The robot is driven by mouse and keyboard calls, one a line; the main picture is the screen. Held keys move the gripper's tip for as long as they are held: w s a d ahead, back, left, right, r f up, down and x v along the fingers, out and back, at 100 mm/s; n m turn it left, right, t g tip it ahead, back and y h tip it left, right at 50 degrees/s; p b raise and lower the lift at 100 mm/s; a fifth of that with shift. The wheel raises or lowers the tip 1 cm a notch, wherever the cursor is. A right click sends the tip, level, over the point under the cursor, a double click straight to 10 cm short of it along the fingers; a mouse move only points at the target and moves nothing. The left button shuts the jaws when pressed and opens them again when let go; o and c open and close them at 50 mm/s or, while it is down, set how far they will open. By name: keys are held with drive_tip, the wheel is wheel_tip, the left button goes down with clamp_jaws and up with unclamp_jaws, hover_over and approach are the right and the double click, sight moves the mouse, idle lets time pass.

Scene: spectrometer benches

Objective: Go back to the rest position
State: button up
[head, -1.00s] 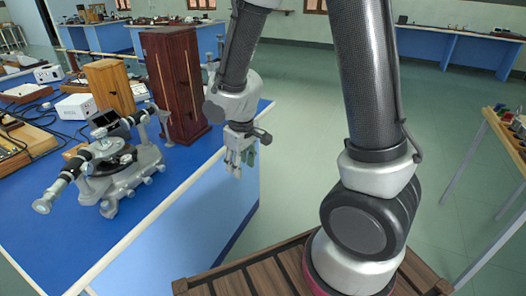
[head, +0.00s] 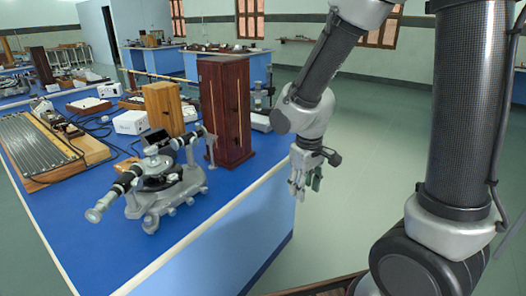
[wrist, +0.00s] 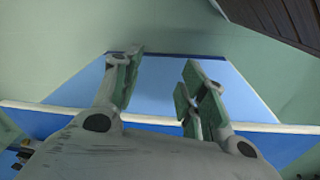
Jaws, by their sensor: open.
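My gripper (head: 305,188) hangs from the bent arm just off the right edge of the blue bench (head: 215,245) in the head view, with its fingers pointing down. In the wrist view my gripper (wrist: 160,85) has its two fingers spread apart with nothing between them. Below it there show the blue bench side (wrist: 235,85) and the pale green floor (wrist: 50,50). No rest stand or mark is in view.
A spectrometer (head: 160,185) stands near the bench's right edge. Behind it are a tall dark wooden cabinet (head: 226,110), a lighter wooden box (head: 162,105) and a white box (head: 130,122). A ridged board (head: 45,145) lies at left. The floor (head: 375,170) right of the bench is open.

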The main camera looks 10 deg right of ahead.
drive_tip(key=s+d+r+m+t, duration=0.1)
drive_tip(key=s+d+r+m, duration=0.1)
drive_tip(key=s+d+r, duration=0.4)
drive_tip(key=s+d+r+m+t, duration=0.2)
drive_tip(key=s+d+r, duration=0.3)
drive_tip(key=s+r, duration=0.3)
wheel_tip(320, 180, up, 4)
drive_tip(key=shift+d+m+y, duration=0.3)
drive_tip(key=shift+d+m, duration=0.05)
drive_tip(key=shift+m, duration=0.25)
